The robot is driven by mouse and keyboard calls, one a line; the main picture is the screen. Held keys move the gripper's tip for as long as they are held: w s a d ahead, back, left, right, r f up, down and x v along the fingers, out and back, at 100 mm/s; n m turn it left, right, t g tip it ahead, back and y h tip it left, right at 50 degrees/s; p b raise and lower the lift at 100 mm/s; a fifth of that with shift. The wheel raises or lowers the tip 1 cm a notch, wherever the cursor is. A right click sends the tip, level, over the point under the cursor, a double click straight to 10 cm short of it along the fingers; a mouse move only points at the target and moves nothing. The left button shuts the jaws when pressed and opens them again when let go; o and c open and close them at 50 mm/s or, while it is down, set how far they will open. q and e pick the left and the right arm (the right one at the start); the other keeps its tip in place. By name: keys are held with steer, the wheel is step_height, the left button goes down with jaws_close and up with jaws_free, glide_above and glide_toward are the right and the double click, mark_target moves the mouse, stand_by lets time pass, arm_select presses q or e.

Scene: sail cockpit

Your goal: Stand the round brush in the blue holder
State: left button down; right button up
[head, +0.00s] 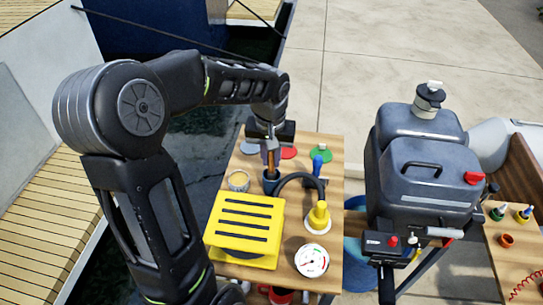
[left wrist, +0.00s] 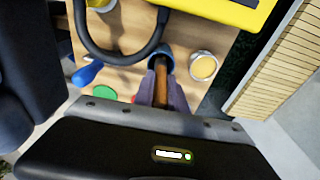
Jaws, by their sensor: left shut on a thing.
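My left gripper (head: 270,152) is above the far part of the wooden table, shut on the brown handle of the round brush (head: 271,170). The brush points down at the dark blue holder (head: 271,187), its lower end at the holder's mouth. In the left wrist view the fingers (left wrist: 161,92) grip the brown handle (left wrist: 160,80), and the blue holder (left wrist: 165,54) lies at its far end. The brush's bristles are hidden, and I cannot tell how deep it sits in the holder. My right gripper is not in view.
A cup (head: 238,180) stands close left of the holder. A yellow slotted box (head: 244,228), a yellow funnel (head: 318,215) with a black hose curving near the holder, and a white gauge (head: 311,260) are nearer. A blue-handled tool (head: 317,163) and coloured discs lie around.

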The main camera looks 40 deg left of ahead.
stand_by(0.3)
arm_select(q)
steer(key=c, duration=1.3)
jaws_free()
steer(key=r, duration=0.7)
steer(key=shift+s+d+r+b, duration=0.2)
steer(key=shift+s+r+b, duration=0.1)
steer(key=shift+s+r, duration=0.1)
steer(key=shift+f, duration=0.1)
